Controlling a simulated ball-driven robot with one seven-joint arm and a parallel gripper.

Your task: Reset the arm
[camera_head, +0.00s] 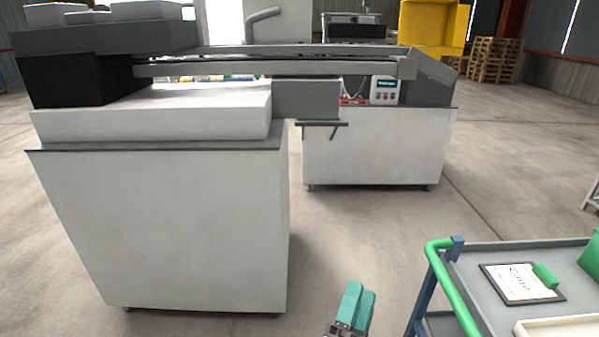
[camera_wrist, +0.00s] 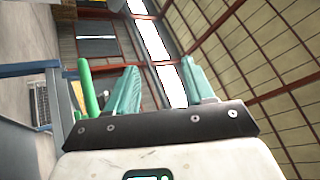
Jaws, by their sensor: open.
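My gripper (camera_head: 352,308) shows at the bottom middle of the head view, with teal fingers pointing up. In the wrist view my gripper (camera_wrist: 160,92) has its two teal fingers spread well apart. Nothing is between them. Behind the fingers are the hall's roof and wall. In the head view the gripper is in free space left of the cart, apart from it. The rest of my arm is mostly out of view.
A cart (camera_head: 524,251) with a green handle stands at right, holding a clipboard (camera_head: 518,284) and a pale tray (camera_head: 560,328). The gantry loader's white cabinets (camera_head: 165,225) (camera_head: 375,147) stand ahead. Bare floor (camera_head: 380,220) lies between. Pallets (camera_head: 490,60) are far back.

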